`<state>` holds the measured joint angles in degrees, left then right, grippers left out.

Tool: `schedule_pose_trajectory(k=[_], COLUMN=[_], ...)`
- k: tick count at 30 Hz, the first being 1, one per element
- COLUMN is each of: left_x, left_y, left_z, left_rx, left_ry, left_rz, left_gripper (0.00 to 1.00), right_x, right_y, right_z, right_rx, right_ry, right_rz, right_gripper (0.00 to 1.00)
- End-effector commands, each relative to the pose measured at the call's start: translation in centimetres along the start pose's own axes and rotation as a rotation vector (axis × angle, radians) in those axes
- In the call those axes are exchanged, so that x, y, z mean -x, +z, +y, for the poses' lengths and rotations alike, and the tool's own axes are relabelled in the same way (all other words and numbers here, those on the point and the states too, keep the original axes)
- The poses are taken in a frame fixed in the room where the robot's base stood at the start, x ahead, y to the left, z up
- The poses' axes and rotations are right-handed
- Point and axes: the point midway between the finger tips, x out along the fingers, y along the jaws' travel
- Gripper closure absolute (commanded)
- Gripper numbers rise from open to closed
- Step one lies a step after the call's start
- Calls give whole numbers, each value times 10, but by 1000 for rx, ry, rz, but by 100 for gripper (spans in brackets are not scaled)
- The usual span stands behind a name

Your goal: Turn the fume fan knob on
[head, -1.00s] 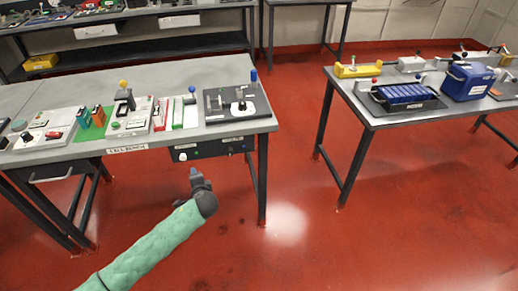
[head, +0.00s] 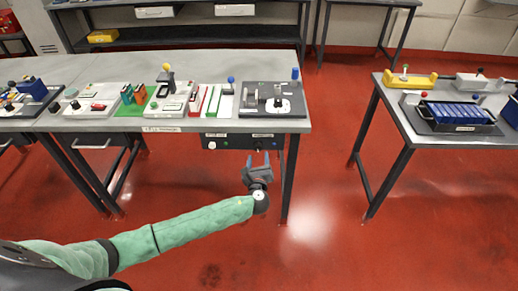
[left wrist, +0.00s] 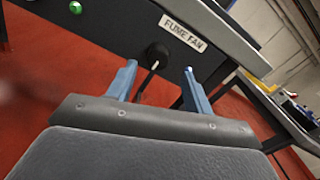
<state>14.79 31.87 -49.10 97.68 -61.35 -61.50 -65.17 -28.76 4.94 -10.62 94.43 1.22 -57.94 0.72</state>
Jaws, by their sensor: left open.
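The fume fan knob (left wrist: 157,54) is a round black knob with a white pointer line, on a dark panel under the table edge. A white "FUME FAN" label (left wrist: 183,33) sits beside it. In the head view the dark control box (head: 225,141) hangs under the right end of the left bench. My left gripper (head: 264,160) is just in front of this box. In the left wrist view its two blue fingers (left wrist: 160,80) are spread, with the knob beyond and between them, apart from both. My right gripper is not in view.
A green button (left wrist: 75,8) is on the same panel. The bench (head: 110,125) holds several devices above the box, and a table leg (head: 291,175) stands just right of my gripper. Red floor (head: 330,240) is open in front. Another table (head: 400,120) stands at the right.

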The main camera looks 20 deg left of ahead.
Motion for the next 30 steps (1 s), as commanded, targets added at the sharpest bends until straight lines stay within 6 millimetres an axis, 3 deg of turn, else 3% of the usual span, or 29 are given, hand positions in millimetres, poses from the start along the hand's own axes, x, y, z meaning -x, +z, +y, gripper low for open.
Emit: schedule_pose_trajectory(k=[10,23,30], left_x=[-47,-57,-56], left_y=[2,0,0], left_z=[0,0,0], left_rx=[1,3,3], left_ry=[1,1,1], left_rz=[-1,1,1], left_gripper=[49,49,93], right_x=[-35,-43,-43], right_y=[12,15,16], right_z=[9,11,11], right_rx=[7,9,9], right_ry=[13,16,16], right_rz=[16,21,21], right_gripper=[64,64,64])
